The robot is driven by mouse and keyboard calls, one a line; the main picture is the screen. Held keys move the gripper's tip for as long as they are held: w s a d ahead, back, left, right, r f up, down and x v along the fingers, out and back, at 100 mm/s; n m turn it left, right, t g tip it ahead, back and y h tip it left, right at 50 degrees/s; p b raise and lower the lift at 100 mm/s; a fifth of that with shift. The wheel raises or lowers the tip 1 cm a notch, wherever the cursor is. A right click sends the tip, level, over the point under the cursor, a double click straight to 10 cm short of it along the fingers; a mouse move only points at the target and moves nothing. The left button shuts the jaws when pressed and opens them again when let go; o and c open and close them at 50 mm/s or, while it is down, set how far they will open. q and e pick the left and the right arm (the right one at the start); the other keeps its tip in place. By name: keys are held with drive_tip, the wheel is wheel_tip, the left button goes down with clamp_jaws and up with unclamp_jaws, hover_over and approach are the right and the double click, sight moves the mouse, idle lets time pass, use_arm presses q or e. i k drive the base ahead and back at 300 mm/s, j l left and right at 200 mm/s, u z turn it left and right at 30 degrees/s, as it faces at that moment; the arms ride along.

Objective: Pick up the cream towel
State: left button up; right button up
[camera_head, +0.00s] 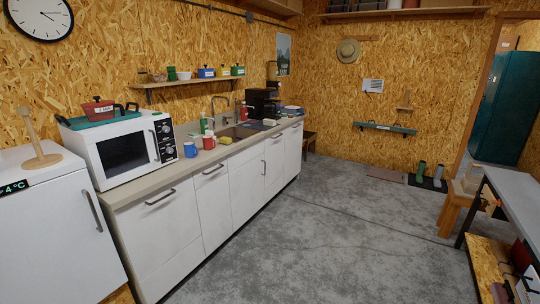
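I cannot clearly make out a cream towel in the head view. A small pale item (270,122) lies on the counter by the sink, too small to identify. A cream-coloured item (472,181) sits on the wooden stool at the right, and I cannot tell whether it is cloth. Neither of my grippers is in view.
A white counter (163,222) runs along the left wall, with a microwave (125,152), mugs (209,142) and a sink on top. A white fridge (60,235) stands at the near left. A grey-topped bench (515,203) is at the right. The grey floor (320,235) between is clear.

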sight(269, 123)
drive_tip(key=i+l+z, duration=0.45)
drive_tip(key=i, duration=1)
drive_tip(key=i+j+z, duration=0.15)
drive_tip(key=i+z, duration=0.3)
drive_tip(key=i, duration=0.95)
drive_tip(key=i+j+u, duration=0.25)
drive_tip(key=i+u, duration=0.6)
drive_tip(key=i, duration=0.2)
drive_tip(key=i+u, duration=0.45)
drive_tip(key=i+l+u, duration=0.4)
drive_tip(key=i, duration=0.2)
